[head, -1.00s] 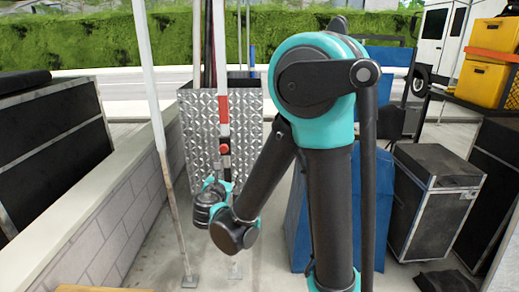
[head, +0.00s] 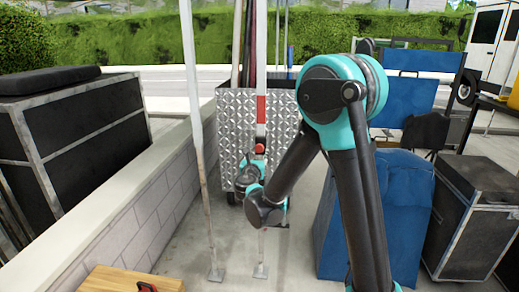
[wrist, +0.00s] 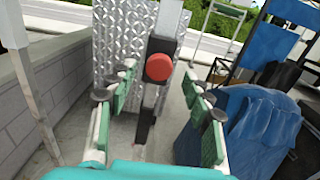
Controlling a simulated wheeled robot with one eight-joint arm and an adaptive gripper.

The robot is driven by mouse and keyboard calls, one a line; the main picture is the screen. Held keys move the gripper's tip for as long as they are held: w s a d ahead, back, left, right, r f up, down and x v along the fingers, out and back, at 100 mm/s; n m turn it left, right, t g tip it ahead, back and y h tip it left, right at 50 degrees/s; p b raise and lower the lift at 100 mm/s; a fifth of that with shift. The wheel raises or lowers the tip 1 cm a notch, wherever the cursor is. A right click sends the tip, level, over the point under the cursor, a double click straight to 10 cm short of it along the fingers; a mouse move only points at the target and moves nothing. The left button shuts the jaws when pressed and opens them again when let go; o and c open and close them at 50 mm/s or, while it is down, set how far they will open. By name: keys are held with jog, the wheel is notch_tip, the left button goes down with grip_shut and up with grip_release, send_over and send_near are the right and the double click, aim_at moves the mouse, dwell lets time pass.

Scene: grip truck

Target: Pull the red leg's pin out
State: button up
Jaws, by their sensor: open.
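The red leg (head: 261,108) is an upright pale pole with a red band, standing on a small foot plate. Its pin shows as a round red knob (head: 259,149) on a dark block below the band. In the wrist view the knob (wrist: 159,67) faces me, just above centre. My gripper (wrist: 158,84) is open and empty, one green-padded finger to each side of the pole. The knob appears between the fingertips, with no visible contact. In the head view my gripper (head: 248,176) is just below the knob, partly hidden by my wrist.
A second pale pole (head: 197,130) stands to the left, near a low block wall (head: 150,195). A metal diamond-plate bin (head: 230,125) stands behind the leg. A blue-covered object (head: 385,205) and black cases (head: 480,215) are on the right. A wooden box (head: 120,280) is at lower left.

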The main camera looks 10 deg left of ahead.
aim_at(259, 148)
jog(key=shift+w, duration=2.8)
jog(key=shift+c, duration=0.3)
grip_shut()
